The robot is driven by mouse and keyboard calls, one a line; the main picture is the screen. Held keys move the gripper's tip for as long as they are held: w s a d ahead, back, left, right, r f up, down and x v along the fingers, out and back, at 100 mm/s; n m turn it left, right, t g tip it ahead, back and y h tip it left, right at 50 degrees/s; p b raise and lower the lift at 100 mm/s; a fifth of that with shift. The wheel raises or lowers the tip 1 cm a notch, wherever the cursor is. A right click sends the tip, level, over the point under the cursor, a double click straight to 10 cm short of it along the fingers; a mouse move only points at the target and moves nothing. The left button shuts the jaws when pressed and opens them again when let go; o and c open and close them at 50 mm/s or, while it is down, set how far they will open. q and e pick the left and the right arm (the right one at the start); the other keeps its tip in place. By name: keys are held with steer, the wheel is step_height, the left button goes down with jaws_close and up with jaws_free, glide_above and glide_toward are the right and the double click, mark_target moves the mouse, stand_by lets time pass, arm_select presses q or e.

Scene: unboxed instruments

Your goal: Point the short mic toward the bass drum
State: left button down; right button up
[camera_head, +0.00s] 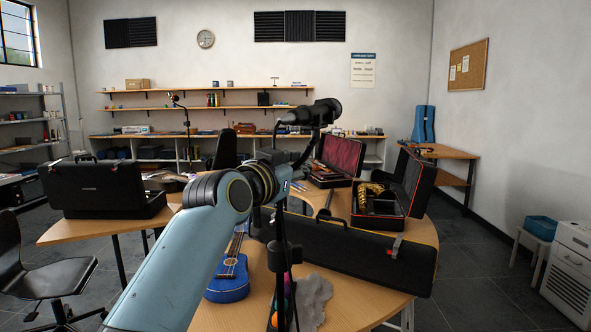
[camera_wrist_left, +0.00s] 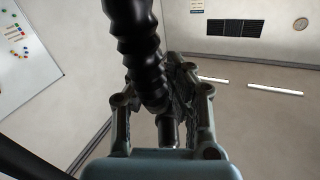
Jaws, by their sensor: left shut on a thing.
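A black microphone (camera_head: 312,113), which looks like the short mic, sits near the middle of the head view. It lies roughly level, its thick end to the right. A dark upright stand (camera_head: 281,255) rises below it. My left gripper (camera_head: 300,160) is just under the microphone, partly hidden by my own wrist. In the left wrist view, a black ribbed part (camera_wrist_left: 132,45) runs down between the fingers of my left gripper (camera_wrist_left: 167,90), which is shut on it. I cannot make out a bass drum in either view. My right gripper is not in view.
A curved wooden table (camera_head: 345,313) holds a blue ukulele (camera_head: 228,280), a long black case (camera_head: 375,258) and an open case with a brass instrument (camera_head: 376,198). Another black case (camera_head: 103,190) stands at left, near a dark chair (camera_head: 45,275). Open floor lies at right.

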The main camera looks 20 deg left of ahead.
arm_select(q)
steer(key=s+d+m+g+h+b, duration=0.2)
steer(key=m+g+h+b, duration=0.5)
steer(key=b, duration=0.4)
steer(key=s+d+m+g+h+b, duration=0.3)
steer(key=m+g+h+b, duration=0.5)
steer(key=b, duration=0.4)
steer(key=shift+s+g, duration=0.4)
steer(key=shift+g, duration=0.2)
steer(key=shift+s+m+g, duration=0.1)
steer(key=shift+m+g, duration=0.2)
steer(key=c, duration=1.3)
jaws_free()
steer(key=shift+c, duration=0.2)
steer(key=shift+a, duration=0.1)
